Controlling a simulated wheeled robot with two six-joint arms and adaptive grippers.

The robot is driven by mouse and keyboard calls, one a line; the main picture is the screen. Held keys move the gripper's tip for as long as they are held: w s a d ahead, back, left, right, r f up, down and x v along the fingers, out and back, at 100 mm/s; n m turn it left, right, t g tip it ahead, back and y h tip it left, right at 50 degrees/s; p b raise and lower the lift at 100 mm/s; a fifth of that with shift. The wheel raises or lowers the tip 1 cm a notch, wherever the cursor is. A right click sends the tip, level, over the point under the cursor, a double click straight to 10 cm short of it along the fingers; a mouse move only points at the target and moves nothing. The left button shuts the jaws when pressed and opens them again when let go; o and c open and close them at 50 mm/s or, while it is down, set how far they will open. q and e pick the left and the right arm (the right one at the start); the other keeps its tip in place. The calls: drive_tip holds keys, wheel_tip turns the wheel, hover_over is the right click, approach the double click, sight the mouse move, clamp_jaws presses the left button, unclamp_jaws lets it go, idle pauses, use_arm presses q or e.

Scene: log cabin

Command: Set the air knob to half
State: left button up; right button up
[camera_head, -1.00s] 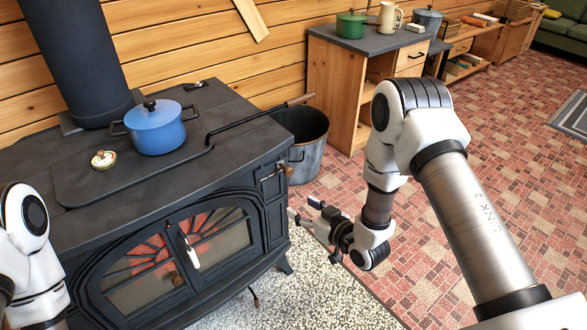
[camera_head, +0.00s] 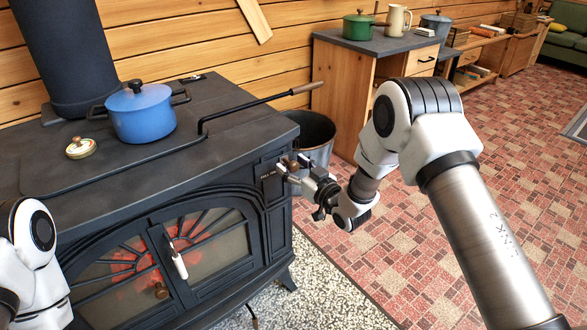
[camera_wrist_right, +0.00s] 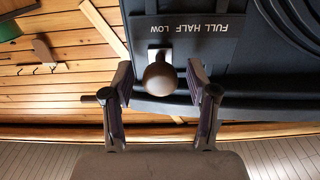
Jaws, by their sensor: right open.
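The air knob (camera_wrist_right: 160,79) is a round brown knob on a small metal stem at the front edge of the stove. In the right wrist view its stem sits by the left end of the upside-down FULL HALF LOW label (camera_wrist_right: 200,26), at what looks like LOW. My right gripper (camera_wrist_right: 160,88) is open, with one finger on each side of the knob and a visible gap to both. In the head view the right gripper (camera_head: 297,174) is at the stove's front right corner. My left arm shows at the lower left, but its gripper is out of view.
The black stove (camera_head: 220,170) carries a blue pot (camera_head: 140,115), a small round gauge (camera_head: 80,148) and a wooden-handled poker (camera_head: 255,103). A metal bucket (camera_head: 318,140) stands behind my right gripper. The glass doors have a white handle (camera_head: 180,265). Open floor lies to the right.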

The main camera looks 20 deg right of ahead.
sight(272, 161)
clamp_jaws()
drive_tip(key=shift+s+a, duration=0.25)
drive_tip(key=shift+a, duration=0.5)
drive_tip(key=shift+s+a, duration=0.25)
drive_tip(key=shift+a, duration=0.5)
unclamp_jaws()
drive_tip(key=v, duration=1.2)
